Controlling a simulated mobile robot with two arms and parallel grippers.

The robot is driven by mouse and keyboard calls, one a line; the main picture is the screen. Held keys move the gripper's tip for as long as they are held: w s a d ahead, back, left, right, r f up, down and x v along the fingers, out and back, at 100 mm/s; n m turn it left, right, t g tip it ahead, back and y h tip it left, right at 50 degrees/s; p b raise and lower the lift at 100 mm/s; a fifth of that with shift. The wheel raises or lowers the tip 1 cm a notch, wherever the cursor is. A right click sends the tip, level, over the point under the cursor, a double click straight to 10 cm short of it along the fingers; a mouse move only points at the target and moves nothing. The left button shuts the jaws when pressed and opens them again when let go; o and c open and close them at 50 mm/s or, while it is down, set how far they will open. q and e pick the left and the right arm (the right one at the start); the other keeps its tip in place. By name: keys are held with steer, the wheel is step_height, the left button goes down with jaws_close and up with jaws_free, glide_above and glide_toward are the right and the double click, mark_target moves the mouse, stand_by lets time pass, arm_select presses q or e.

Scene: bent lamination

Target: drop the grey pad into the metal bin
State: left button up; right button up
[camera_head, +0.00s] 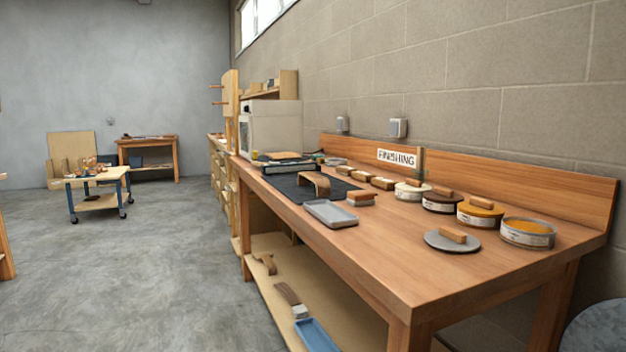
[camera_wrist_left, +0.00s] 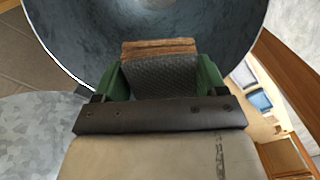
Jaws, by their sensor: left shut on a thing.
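My left gripper (camera_wrist_left: 160,82) shows in the left wrist view, its green fingers on either side of a grey pad (camera_wrist_left: 160,72). It is shut on the pad, which has a dark textured face and a brown, wood-like edge. Behind the pad in that view is a wide, round, dark metal bin (camera_wrist_left: 75,30) with a pale rim. The pad overlaps the bin in the picture; I cannot tell its height over it. A rounded grey shape (camera_head: 600,328), perhaps the bin, is cut off at the head view's lower right. Neither gripper shows in the head view.
A wooden finishing bench (camera_head: 400,255) holds several tins, wooden blocks, a grey tray (camera_head: 330,213) and a dark mat. Its lower shelf (camera_head: 270,290) carries a brush and a blue tray. Open concrete floor (camera_head: 150,270) lies to the left, with a small cart (camera_head: 97,185) farther off.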

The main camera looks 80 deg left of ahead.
arm_select(q)
steer(key=shift+f, duration=0.1)
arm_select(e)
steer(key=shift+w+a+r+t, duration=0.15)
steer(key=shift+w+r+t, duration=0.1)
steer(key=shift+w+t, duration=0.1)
arm_select(q)
steer(key=o, duration=0.9)
step_height(320, 180, up, 10)
steer(key=shift+f+p, duration=0.2)
steer(key=shift+p, duration=0.85)
steer(key=shift+r, duration=0.6)
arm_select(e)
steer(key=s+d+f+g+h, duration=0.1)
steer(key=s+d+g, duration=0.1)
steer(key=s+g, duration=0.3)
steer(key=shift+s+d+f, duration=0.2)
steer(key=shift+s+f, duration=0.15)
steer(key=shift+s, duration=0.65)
